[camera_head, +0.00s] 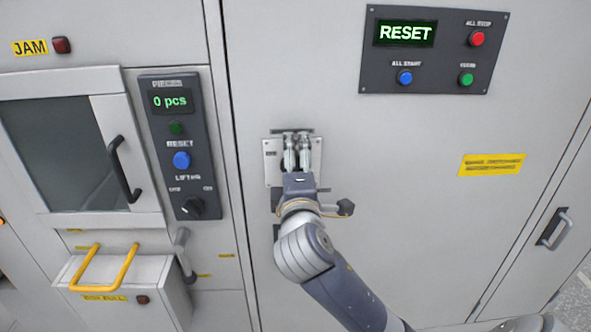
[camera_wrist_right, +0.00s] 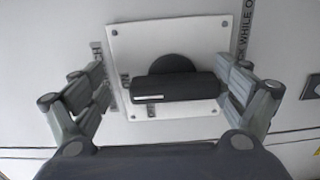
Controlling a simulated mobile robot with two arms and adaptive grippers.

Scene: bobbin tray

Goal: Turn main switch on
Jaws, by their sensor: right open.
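The main switch is a black rotary handle (camera_wrist_right: 174,88) on a pale screwed plate (camera_wrist_right: 123,41) in the right wrist view. Its bar lies about level in that view, with a round hub behind it. In the head view the plate (camera_head: 271,167) shows on the cabinet door, and my right gripper (camera_head: 297,143) covers most of the switch. In the right wrist view my right gripper (camera_wrist_right: 174,90) is open, with one finger on each side of the handle. My left gripper is not in view.
A dark panel (camera_head: 432,80) reading RESET is at upper right, with red, blue and green buttons. A counter panel (camera_head: 184,140) showing 0 pcs is on the left. A windowed door (camera_head: 107,78) and a yellow-handled box (camera_head: 160,275) stand further left. The door right of the switch is mostly flat.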

